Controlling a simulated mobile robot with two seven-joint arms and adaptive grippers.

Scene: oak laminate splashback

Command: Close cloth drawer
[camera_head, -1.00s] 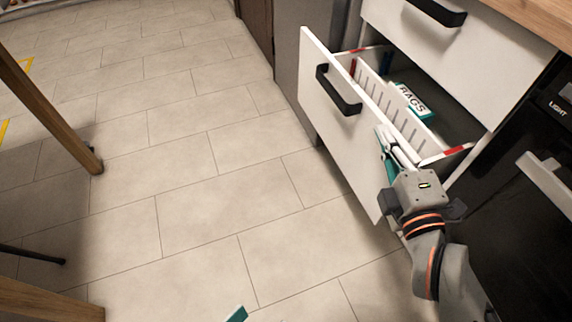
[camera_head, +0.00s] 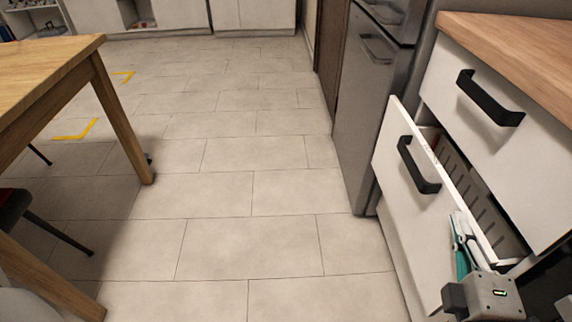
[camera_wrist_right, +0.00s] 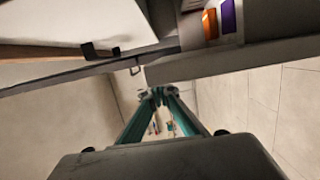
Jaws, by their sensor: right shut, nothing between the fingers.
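The cloth drawer (camera_head: 412,215) is the lower white drawer at the right of the head view, with a black bar handle (camera_head: 418,165). It stands partly open, and a strip of its inside with a slotted light divider (camera_head: 462,184) shows behind the front. My right gripper (camera_head: 458,222) is shut and empty, with its teal fingers at the right part of the drawer front, near the top edge. Whether they touch it I cannot tell. The shut fingers also show in the right wrist view (camera_wrist_right: 160,95). My left gripper is out of view.
A shut upper drawer (camera_head: 500,135) with a black handle sits under the wooden worktop (camera_head: 520,45). A grey fridge (camera_head: 365,110) stands beyond the drawers. A wooden table (camera_head: 45,75) is at the left. The tiled floor (camera_head: 250,200) between is clear.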

